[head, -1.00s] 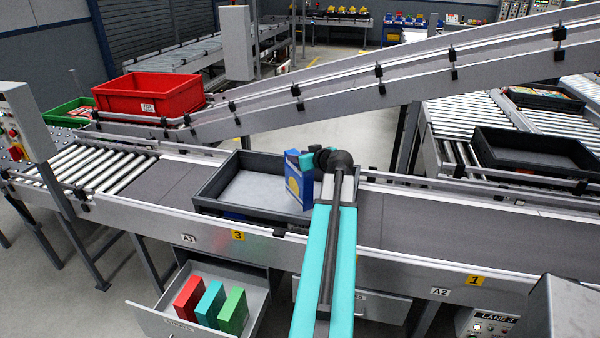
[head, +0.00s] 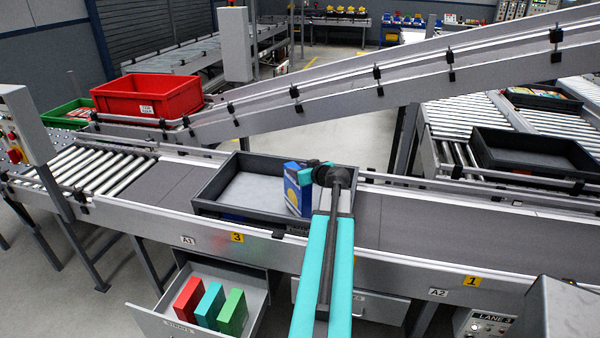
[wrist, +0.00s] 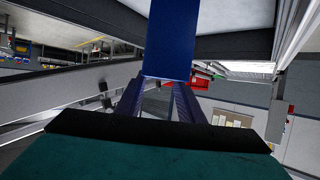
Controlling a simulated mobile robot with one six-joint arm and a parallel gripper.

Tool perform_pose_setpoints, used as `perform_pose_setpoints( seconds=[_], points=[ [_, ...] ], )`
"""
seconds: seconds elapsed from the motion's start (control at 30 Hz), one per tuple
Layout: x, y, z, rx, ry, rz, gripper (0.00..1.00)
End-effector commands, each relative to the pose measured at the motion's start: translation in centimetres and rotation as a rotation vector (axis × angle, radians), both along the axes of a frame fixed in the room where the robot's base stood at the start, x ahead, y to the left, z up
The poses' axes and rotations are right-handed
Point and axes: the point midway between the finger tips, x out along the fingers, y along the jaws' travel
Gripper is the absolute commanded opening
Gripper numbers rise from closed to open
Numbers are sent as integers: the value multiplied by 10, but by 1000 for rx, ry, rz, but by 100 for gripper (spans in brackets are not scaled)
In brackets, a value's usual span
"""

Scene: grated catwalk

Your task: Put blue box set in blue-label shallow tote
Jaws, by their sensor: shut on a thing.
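The blue box set (head: 293,192), with a yellow round mark on its face, is upright over the right end of a dark grey shallow tote (head: 211,190) on the conveyor. Its lower part shows inside the tote's outline; I cannot tell if it touches the floor of the tote. My gripper (head: 314,170) is shut on the box at its upper right, and the arm hides part of the tote's right end. In the wrist view the blue box set (wrist: 168,40) stands between the fingers of my gripper (wrist: 158,88).
An open drawer (head: 152,318) below the conveyor holds red, teal and green boxes (head: 210,306). A red tote (head: 150,98) and a green tote (head: 66,112) are at the back left. Another dark tote (head: 535,152) is at the right. A sloping conveyor (head: 340,93) runs behind.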

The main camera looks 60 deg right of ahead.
Motion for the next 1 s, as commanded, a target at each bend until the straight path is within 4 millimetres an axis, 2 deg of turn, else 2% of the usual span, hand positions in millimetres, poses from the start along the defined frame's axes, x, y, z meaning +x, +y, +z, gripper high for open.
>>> perform_pose_setpoints(
  seconds=[0.23,0.77,0.8,0.9,1.0],
  points=[
    [0,0,-16,0,-2,-1,0],
    [0,-1,-20,-1,-2,-1,0],
    [0,0,-21,0,0,-1,38],
    [0,0,-20,0,0,-1,53],
    [0,0,-20,0,0,-1,53]
  ],
)
